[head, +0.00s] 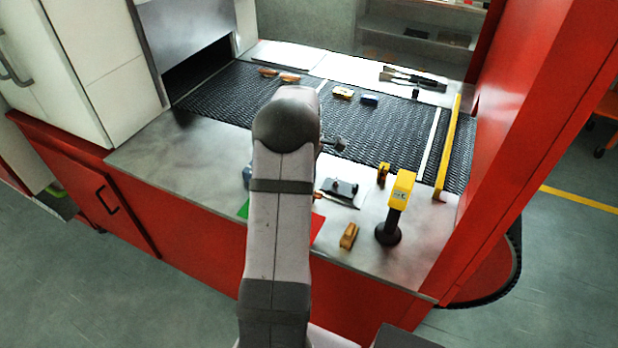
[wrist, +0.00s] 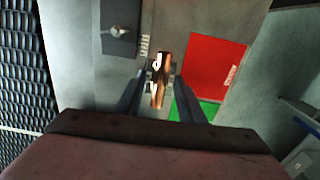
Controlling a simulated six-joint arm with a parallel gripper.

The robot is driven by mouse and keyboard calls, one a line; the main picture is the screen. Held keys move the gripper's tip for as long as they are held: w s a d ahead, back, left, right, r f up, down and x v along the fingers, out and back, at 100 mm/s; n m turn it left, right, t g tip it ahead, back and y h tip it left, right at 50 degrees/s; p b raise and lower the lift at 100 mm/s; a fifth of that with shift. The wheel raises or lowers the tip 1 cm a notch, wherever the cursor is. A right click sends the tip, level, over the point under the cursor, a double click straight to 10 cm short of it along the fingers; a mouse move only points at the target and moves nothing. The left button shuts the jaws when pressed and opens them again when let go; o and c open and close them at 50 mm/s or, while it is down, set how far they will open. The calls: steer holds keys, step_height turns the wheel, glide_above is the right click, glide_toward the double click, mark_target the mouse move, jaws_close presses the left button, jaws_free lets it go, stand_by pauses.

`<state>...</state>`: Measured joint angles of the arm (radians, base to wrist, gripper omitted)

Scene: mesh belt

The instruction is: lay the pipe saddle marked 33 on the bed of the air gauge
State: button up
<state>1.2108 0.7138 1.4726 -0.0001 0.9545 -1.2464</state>
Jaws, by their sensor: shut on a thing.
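My gripper (wrist: 161,92) is shut on a shiny copper-brown pipe saddle (wrist: 162,72) in the wrist view. The saddle is gripped between the two dark fingers, and a pale mark shows on its left side, too small to read. In the head view my arm hides the gripper. A dark flat block with a small knob, which looks like the air gauge (wrist: 119,30), lies ahead and left of the saddle, apart from it. It also shows right of my arm in the head view (head: 343,188).
A red patch (wrist: 214,66) and a green patch (wrist: 187,110) lie right of the saddle. A yellow device on a black stand (head: 397,205) stands at the right, with a brass-coloured piece (head: 348,236) nearby. The mesh belt (head: 225,95) carries several small parts.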

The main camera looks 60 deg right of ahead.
steer(key=d, duration=0.1)
steer(key=w+d+r, duration=0.1)
steer(key=d, duration=0.1)
steer(key=w+d, duration=0.1)
steer(key=d, duration=0.1)
steer(key=shift+d+r, duration=0.15)
steer(key=shift+r, duration=0.25)
step_height(320, 180, up, 7)
steer(key=w+d, duration=0.1)
steer(key=d, duration=0.1)
steer(key=shift+d+r, duration=0.2)
steer(key=shift+d, duration=0.15)
steer(key=shift+s+a, duration=0.15)
steer(key=shift+a, duration=0.25)
steer(key=shift+f, duration=0.1)
steer(key=shift+f+p, duration=1.7)
steer(key=shift+f, duration=3.3)
